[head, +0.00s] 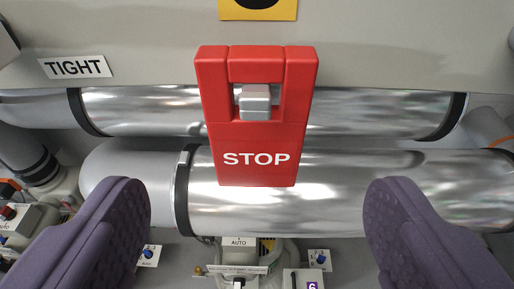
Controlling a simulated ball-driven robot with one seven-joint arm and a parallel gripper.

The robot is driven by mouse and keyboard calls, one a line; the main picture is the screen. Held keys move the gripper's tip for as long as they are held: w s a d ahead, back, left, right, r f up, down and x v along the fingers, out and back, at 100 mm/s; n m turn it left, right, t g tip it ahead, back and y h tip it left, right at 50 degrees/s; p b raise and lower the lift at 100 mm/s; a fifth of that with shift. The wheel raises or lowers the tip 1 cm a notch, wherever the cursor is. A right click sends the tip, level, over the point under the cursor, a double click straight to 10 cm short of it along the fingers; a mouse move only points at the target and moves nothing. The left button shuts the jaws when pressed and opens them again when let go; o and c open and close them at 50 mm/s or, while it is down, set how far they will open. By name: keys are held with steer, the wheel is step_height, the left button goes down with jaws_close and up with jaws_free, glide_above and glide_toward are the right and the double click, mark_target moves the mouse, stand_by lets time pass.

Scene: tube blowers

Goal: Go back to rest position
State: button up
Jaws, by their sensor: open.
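My gripper (257,232) is open and empty. Its two purple fingers stand wide apart at the lower left and lower right of the head view. A red STOP tag (256,172) hangs in the middle of the view, above and between the fingers. A grey metal piece (255,101) shows in the window in the upper part of the tag. Neither finger touches the tag. No marker of a rest position shows.
Two shiny metal tubes (345,195) run across behind the tag. A grey panel (390,50) with a TIGHT label (75,67) and a yellow sign (258,9) lies above. Small control boxes (239,254) with labels sit low in the middle, and more switches (14,218) at the left.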

step_height(320, 180, up, 23)
steer(key=w, duration=0.2)
steer(key=s+r, duration=0.6)
steer(key=r, duration=0.3)
steer(key=s+r, duration=0.6)
steer(key=r, duration=0.4)
steer(key=shift+s+r+t, duration=0.15)
steer(key=shift+s+t, duration=0.15)
steer(key=shift+t, duration=0.1)
steer(key=shift+a, duration=0.1)
